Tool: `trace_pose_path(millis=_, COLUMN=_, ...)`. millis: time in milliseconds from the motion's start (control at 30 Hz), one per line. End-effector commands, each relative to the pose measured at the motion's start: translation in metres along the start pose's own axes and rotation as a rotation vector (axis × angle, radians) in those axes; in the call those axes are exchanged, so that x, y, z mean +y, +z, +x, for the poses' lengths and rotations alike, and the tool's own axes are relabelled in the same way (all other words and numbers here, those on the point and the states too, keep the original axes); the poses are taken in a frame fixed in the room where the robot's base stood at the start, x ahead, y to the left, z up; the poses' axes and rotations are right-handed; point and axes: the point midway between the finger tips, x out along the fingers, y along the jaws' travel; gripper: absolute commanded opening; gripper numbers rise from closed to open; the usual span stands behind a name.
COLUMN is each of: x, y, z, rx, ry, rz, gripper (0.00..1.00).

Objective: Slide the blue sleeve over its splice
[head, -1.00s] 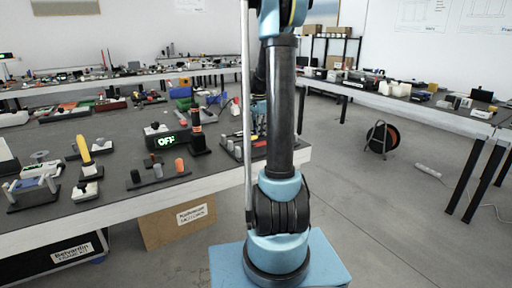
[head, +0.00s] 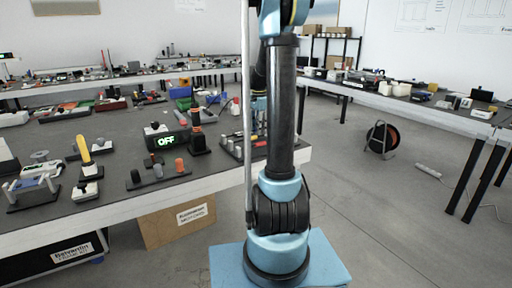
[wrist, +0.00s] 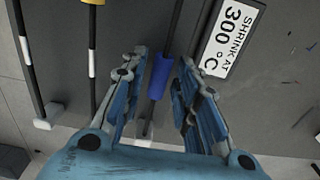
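The blue sleeve (wrist: 160,77) sits around a dark cable between the fingers of my gripper (wrist: 160,90) in the wrist view. The gripper is open, with a gap between each finger and the sleeve. The cable (wrist: 174,35) runs on above the sleeve, and its lower end meets a pale clip (wrist: 146,138) near the board's edge. I cannot make out this cable's splice. In the head view my arm hides the gripper and the sleeve.
Left of the sleeve, two more dark cables with white bands (wrist: 92,58) run alongside in the wrist view. A label reading "SHRINK AT 300 °C" (wrist: 231,38) lies close to the right finger. The head view shows a crowded workbench (head: 225,180).

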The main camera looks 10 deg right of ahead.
Motion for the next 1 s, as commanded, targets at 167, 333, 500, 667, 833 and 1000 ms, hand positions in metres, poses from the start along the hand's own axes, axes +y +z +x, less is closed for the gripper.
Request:
trace_pose_path(millis=167, x=0.0, y=0.0, z=-0.012, rx=0.0, ry=0.0, rz=0.0, gripper=0.28)
trace_pose_path(millis=333, x=0.0, y=0.0, z=-0.023, rx=0.0, ry=0.0, rz=0.0, gripper=0.28)
trace_pose_path(millis=500, x=0.0, y=0.0, z=-0.034, rx=0.0, ry=0.0, rz=0.0, gripper=0.28)
trace_pose_path(millis=667, x=0.0, y=0.0, z=-0.044, rx=0.0, ry=0.0, rz=0.0, gripper=0.28)
trace_pose_path(millis=833, x=0.0, y=0.0, z=-0.052, rx=0.0, ry=0.0, rz=0.0, gripper=0.28)
trace_pose_path(millis=1000, x=0.0, y=0.0, z=-0.054, rx=0.0, ry=0.0, rz=0.0, gripper=0.28)
